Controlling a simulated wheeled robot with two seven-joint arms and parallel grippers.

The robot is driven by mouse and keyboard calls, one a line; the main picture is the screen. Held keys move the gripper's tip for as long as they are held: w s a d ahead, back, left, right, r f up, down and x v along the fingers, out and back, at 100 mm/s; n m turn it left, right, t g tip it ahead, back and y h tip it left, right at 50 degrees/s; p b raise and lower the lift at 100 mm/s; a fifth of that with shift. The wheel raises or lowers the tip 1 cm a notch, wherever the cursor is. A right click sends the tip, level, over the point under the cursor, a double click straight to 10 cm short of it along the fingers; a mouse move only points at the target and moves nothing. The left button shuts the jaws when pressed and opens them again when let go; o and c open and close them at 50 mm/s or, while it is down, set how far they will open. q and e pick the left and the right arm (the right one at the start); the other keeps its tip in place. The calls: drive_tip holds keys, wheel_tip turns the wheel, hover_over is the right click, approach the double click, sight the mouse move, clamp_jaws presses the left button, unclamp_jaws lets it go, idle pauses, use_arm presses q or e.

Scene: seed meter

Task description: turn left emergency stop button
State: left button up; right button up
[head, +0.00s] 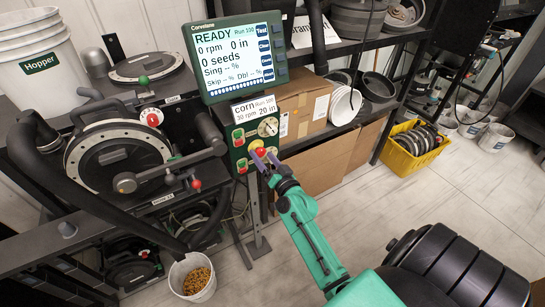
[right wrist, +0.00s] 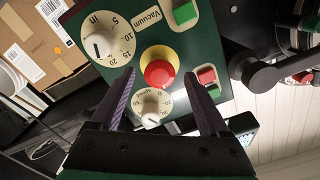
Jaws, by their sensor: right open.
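The emergency stop button (head: 261,152) is a round red knob on a yellow ring. It sits on a green control panel (head: 238,138) below the display. In the right wrist view the red button (right wrist: 160,73) is centred between the fingertips. My right gripper (head: 262,157) is open with its purple fingers pointing at the panel, one on each side of the button. In the right wrist view the fingers of the gripper (right wrist: 160,77) show gaps to the button and hold nothing. I see only one such red-and-yellow button. My left gripper is not in view.
A vacuum dial (right wrist: 98,45), a speed dial (right wrist: 151,106) and green and red switches (right wrist: 184,13) sit close to the button. The display (head: 237,60) stands above. A seed meter stand (head: 118,160) is left, cardboard boxes (head: 303,105) right. A bucket (head: 192,278) stands below.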

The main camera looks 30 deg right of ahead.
drive_tip(key=s+b, duration=0.3)
drive_tip(key=s, duration=1)
drive_tip(key=shift+s+a, duration=0.3)
drive_tip(key=shift+a, duration=0.15)
drive_tip(key=s+a+f+n+g+y, duration=0.1)
drive_tip(key=s+a+f+n+g, duration=0.15)
drive_tip(key=f, duration=0.85)
drive_tip(key=s+a+f+n+g, duration=0.1)
drive_tip(key=s+f+g, duration=0.3)
drive_tip(key=f, duration=0.8)
drive_tip(key=s+a+f+n+g+y, duration=0.1)
drive_tip(key=s+a+f+n+g, duration=0.15)
drive_tip(key=f, duration=0.85)
drive_tip(key=s+d+f+n+g, duration=0.1)
drive_tip(key=s+f+g, duration=0.3)
drive_tip(key=s, duration=0.6)
drive_tip(key=s+d+f+n+g, duration=0.2)
drive_tip(key=s+f+g, duration=0.2)
drive_tip(key=s+f, duration=0.5)
drive_tip(key=shift+s+f+n+h, duration=0.15)
drive_tip(key=shift+s+n+h, duration=0.25)
drive_tip(key=shift+s, duration=0.5)
